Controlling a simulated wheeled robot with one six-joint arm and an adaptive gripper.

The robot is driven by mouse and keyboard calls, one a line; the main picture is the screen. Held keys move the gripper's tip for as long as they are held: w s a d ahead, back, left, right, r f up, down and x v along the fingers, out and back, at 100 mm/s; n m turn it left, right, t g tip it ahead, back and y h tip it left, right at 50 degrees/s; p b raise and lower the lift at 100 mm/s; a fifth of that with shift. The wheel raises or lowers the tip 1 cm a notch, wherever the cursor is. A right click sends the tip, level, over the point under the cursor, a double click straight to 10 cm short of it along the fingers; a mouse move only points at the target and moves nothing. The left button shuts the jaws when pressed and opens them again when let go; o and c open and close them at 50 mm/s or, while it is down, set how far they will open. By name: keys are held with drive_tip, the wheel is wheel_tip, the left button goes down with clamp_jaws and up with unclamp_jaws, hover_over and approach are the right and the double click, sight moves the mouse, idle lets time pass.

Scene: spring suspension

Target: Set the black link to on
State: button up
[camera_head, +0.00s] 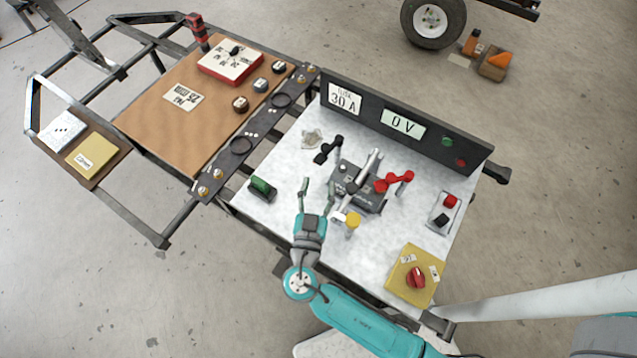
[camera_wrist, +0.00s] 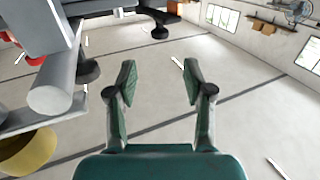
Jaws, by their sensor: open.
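The black link (camera_head: 328,149) is a short black bar with rounded ends. It is at the back left of the dark grey block (camera_head: 359,188) on the pale worktop, tilted up toward the right. A similar red link (camera_head: 394,181) is at the block's right side. My gripper (camera_head: 317,187) is open and empty, left of the block and in front of the black link, apart from it. In the wrist view my gripper's two green-padded fingers (camera_wrist: 158,82) are spread with only floor between them. I cannot clearly make out the black link there.
A grey cylinder (camera_wrist: 50,95) and yellow knob (camera_wrist: 28,152) are close on the wrist view's left. A dark panel (camera_head: 405,125) reading 30 A and 0 V stands behind. A green part (camera_head: 262,187) lies left; a yellow box with red knob (camera_head: 416,277) is front right.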

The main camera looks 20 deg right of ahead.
sight(329, 149)
drive_tip(key=shift+w, duration=0.15)
drive_tip(key=c, duration=0.7)
drive_tip(key=w+a+n+g+h, duration=0.1)
drive_tip(key=w, duration=0.1)
drive_tip(key=w+a+n+g+h, duration=0.1)
drive_tip(key=w, duration=0.1)
drive_tip(key=w+a+f+n+g+h, duration=0.1)
drive_tip(key=w+a+n+h, duration=0.1)
drive_tip(key=shift+w+g, duration=0.1)
drive_tip(key=shift+g, duration=0.3)
clamp_jaws()
drive_tip(key=w+a+r+n+g+h, duration=0.3)
drive_tip(key=w+a+n+g, duration=0.1)
drive_tip(key=a+n+g, duration=0.1)
drive_tip(key=w+d+f, duration=0.1)
drive_tip(key=d, duration=1)
drive_tip(key=shift+d+f+t, duration=0.3)
